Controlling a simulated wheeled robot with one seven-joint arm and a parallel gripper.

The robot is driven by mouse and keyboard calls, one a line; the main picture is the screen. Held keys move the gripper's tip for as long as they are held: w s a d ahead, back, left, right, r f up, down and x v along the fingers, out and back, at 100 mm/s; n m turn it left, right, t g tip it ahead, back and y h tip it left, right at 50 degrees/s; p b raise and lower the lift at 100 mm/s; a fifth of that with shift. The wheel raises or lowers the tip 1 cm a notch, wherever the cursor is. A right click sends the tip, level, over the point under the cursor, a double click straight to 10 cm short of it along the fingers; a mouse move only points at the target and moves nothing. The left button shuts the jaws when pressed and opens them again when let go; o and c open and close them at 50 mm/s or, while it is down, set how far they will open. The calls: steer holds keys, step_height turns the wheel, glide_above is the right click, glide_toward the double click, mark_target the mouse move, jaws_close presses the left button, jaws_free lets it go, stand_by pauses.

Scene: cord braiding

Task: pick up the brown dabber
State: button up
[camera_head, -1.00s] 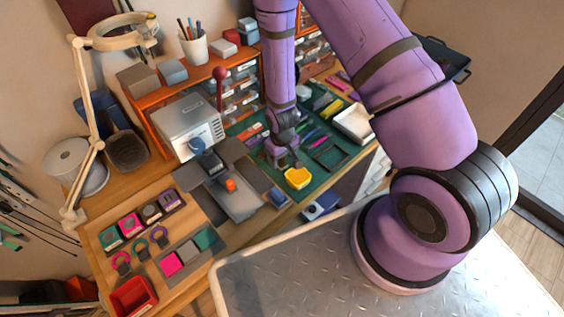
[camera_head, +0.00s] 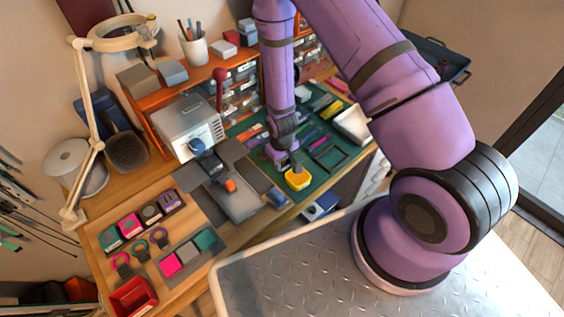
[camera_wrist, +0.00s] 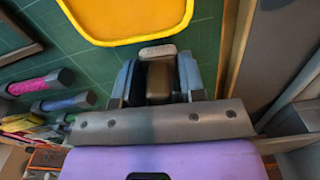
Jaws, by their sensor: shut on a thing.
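My gripper (camera_head: 293,165) is over the green mat at the bench's front, just behind a yellow dish (camera_head: 298,180). In the wrist view, my gripper (camera_wrist: 157,80) is shut on a dark brown block with a pale rounded end, which looks like the brown dabber (camera_wrist: 159,80). The yellow dish (camera_wrist: 130,18) lies just beyond that pale end. Whether the dabber touches the dish or is clear of the mat, I cannot tell. In the head view the dabber is too small to make out.
A grey machine (camera_head: 188,128) and a grey plate (camera_head: 236,200) stand to the left. Pink and blue rods (camera_wrist: 66,102) lie on the green mat (camera_wrist: 70,60). A white tray (camera_head: 352,125) is to the right, and a red bin (camera_head: 133,297) is at front left.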

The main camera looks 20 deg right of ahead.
steer(key=shift+r, duration=0.1)
step_height(320, 180, up, 10)
steer(key=shift+f, duration=0.1)
stand_by(0.4)
steer(key=o, duration=0.4)
steer(key=c, duration=0.3)
